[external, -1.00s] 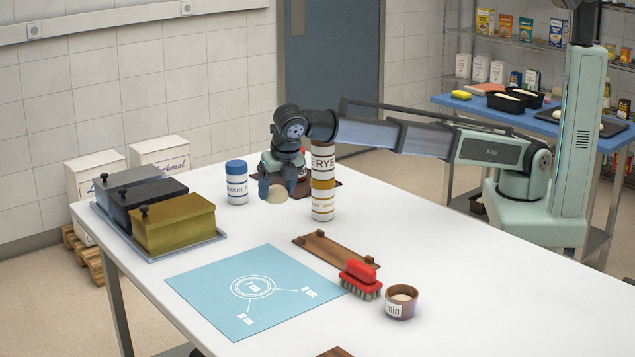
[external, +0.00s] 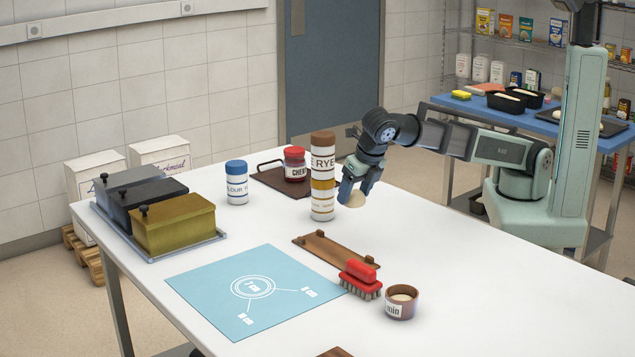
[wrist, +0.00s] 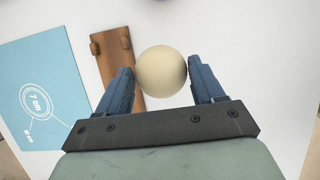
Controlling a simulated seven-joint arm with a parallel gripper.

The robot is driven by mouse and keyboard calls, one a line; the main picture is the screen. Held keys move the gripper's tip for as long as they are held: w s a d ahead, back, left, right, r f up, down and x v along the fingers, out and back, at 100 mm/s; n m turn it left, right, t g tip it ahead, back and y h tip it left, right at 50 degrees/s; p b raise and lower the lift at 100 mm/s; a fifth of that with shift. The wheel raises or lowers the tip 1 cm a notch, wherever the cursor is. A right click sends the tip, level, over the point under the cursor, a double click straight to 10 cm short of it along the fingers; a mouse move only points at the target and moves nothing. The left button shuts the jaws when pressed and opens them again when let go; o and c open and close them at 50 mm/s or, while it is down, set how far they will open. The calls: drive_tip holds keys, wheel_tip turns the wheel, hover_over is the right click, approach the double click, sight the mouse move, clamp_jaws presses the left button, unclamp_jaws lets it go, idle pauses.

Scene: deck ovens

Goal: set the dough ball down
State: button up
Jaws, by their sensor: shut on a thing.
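My gripper (external: 355,189) is to the right of the tall rye jar in the external view. It is shut on the dough ball (external: 357,199), a pale round ball partly covered by the fingers. In the wrist view the dough ball (wrist: 161,71) sits between the two blue fingertips, with white table behind it. The ball looks close above the white table (external: 420,245); I cannot tell whether it touches.
The rye jar (external: 322,165) stands just left of my gripper. A wooden rack (external: 335,252), a red brush (external: 361,279) and a small pot (external: 401,304) lie nearer the front. A blue mat (external: 205,285), blue-lidded jar (external: 237,185) and red-lidded jar (external: 295,165) are further left. The table's right side is clear.

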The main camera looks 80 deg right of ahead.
sight(362, 202)
drive_tip(key=shift+f, duration=4.45)
drive_tip(key=o, duration=1)
drive_tip(key=shift+f, duration=0.1)
drive_tip(key=v, duration=1.2)
